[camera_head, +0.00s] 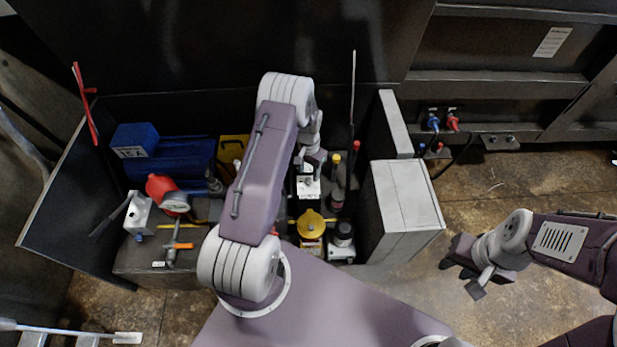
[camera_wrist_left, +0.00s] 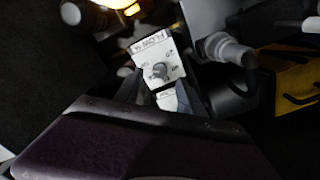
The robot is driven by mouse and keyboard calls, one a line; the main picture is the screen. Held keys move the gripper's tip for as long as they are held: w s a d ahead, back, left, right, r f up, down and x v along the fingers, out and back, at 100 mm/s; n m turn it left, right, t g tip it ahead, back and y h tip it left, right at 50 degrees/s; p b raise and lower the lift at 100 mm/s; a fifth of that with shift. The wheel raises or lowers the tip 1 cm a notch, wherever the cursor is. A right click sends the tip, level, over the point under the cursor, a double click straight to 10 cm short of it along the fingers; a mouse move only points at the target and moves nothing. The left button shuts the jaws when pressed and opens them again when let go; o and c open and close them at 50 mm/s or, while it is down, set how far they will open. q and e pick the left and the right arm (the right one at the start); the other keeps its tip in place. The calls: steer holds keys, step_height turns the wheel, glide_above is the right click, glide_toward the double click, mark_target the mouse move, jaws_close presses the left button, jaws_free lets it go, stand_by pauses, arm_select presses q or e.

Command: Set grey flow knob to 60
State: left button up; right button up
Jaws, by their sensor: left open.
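The grey flow knob (camera_wrist_left: 160,70) is a small dark grey dial on a white plate (camera_wrist_left: 151,44) marked "FLOW %" in the left wrist view. Numbers ring the dial; its exact setting is too small to read. In the head view the white flow unit (camera_head: 308,187) sits just below my left gripper (camera_head: 314,160). In the left wrist view my left gripper (camera_wrist_left: 160,92) is open, with its dark fingers on either side of the plate's lower part. I cannot tell whether they touch the knob. My right gripper (camera_head: 462,269) is open and empty over the floor at right.
A yellow round valve (camera_head: 311,223) and a black-capped fitting (camera_head: 343,234) stand close to the flow unit. A grey box (camera_head: 403,210) borders the bay at right. A red-and-grey gauge (camera_head: 172,196) and a blue machine (camera_head: 178,163) are at left.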

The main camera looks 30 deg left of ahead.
mark_target(309, 180)
arm_select(q)
step_height(309, 180, down, 4)
steer(key=shift+f, duration=0.2)
jaws_close()
steer(key=n+b, duration=0.1)
steer(key=n, duration=0.4)
steer(key=n+b, duration=0.1)
steer(key=n, duration=0.5)
steer(key=shift+w, duration=0.1)
steer(key=n+b, duration=0.1)
steer(key=n, duration=0.5)
steer(key=shift+n, duration=0.4)
steer(key=n, duration=0.5)
steer(key=shift+n+b, duration=0.3)
steer(key=shift+n, duration=0.3)
